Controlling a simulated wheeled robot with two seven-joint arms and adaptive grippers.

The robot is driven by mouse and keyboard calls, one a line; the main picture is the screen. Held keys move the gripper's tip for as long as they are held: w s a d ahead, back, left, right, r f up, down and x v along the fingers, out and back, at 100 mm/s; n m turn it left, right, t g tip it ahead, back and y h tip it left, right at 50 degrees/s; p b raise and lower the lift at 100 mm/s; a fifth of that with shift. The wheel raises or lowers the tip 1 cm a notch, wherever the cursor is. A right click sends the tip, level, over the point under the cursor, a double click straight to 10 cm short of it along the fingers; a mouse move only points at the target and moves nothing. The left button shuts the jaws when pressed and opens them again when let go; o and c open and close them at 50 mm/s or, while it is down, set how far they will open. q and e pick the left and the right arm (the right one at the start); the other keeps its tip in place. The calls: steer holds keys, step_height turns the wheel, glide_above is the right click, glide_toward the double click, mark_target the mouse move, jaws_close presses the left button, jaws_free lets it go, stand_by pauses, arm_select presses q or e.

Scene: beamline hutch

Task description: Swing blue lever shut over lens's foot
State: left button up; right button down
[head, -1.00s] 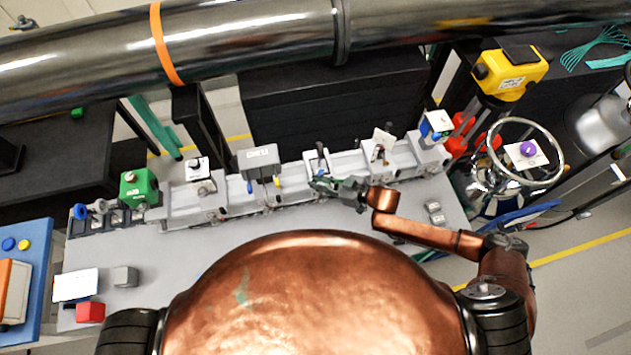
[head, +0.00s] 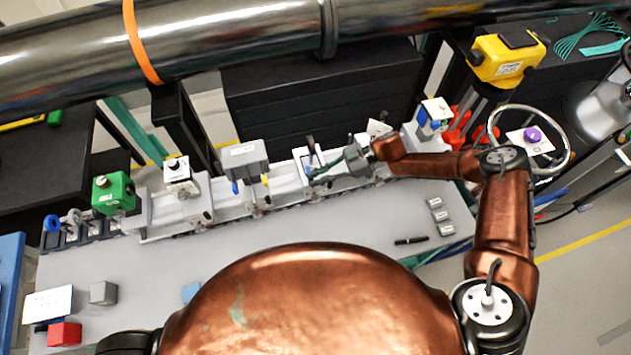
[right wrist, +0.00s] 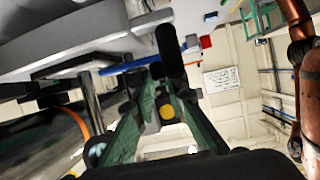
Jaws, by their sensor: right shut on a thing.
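My right gripper (head: 314,176), with dark green fingers, reaches in from the right to the middle of the rail. It is shut at a small carrier (head: 302,157) with a blue part and a dark upright piece (head: 310,144). In the right wrist view the fingers (right wrist: 160,88) close near a blue bar (right wrist: 130,65), which I take for the blue lever, and a black cylinder (right wrist: 170,55). The fingers partly hide the contact. I cannot clearly tell the lens or its foot, or the lever's exact angle. My left gripper is not in view.
A grey box (head: 243,157) with blue and yellow levers stands left of the carrier, then a white unit (head: 178,170) and a green box (head: 114,192). A white-and-blue box (head: 433,114) is at the right. The bench top (head: 150,260) is largely clear in front.

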stand_by(0.3)
steer(key=c, duration=1.9)
jaws_free()
steer(key=shift+c, duration=0.2)
step_height(320, 180, up, 10)
